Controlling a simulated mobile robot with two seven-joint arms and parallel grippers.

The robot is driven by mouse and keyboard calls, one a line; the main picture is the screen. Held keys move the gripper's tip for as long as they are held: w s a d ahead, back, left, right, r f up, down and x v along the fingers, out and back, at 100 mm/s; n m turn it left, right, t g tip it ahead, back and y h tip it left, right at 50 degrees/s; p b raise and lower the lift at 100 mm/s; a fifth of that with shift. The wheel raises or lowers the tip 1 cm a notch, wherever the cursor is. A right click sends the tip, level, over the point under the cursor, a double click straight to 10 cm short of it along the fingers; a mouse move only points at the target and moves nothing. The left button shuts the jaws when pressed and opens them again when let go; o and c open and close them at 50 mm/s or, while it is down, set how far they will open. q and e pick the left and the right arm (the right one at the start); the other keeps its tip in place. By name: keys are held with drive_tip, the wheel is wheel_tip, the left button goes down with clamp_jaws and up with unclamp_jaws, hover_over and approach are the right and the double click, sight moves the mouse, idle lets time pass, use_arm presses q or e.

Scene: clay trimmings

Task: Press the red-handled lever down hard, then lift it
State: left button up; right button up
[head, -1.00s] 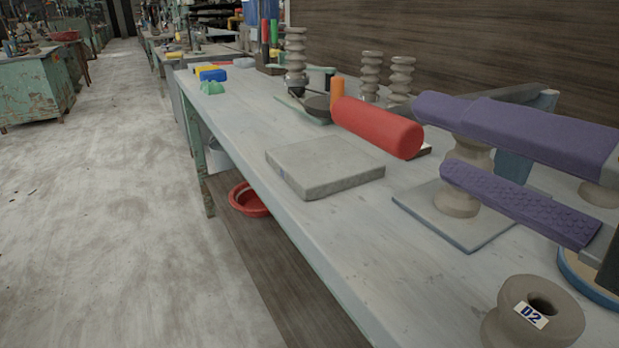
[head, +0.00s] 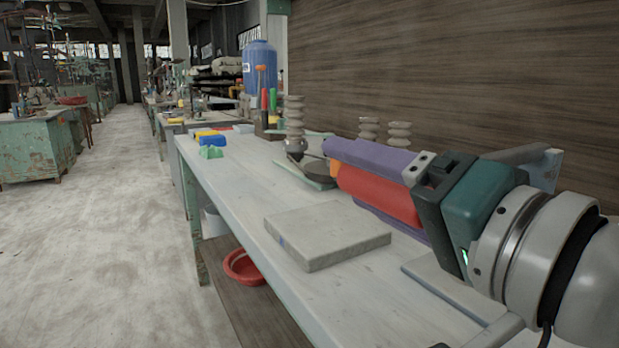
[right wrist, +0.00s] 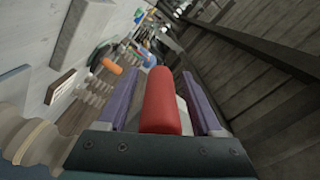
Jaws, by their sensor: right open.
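The red handle (head: 378,195) of the lever is a thick cylinder over the bench's back half. My right gripper (head: 346,178) is open, with one purple finger on each side of the handle. In the right wrist view the red handle (right wrist: 161,100) lies lengthwise between the two purple fingers (right wrist: 161,85); a gap shows on its right side, and I cannot tell whether either finger touches it. The lever's mount is hidden behind my right gripper. A grey bar (head: 515,153) shows behind the gripper; I cannot tell how it joins the handle. My left gripper is not in view.
A grey slab (head: 325,235) lies on the pale bench (head: 235,185) in front of the handle. Ribbed clay stacks (head: 294,125), a dark round disc and yellow, blue and green pieces (head: 210,141) stand farther back. A wooden wall (head: 430,70) rises behind. A red basin (head: 243,266) sits below.

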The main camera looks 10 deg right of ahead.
drive_tip(key=shift+w, duration=0.1)
clamp_jaws()
idle(0.6)
idle(0.8)
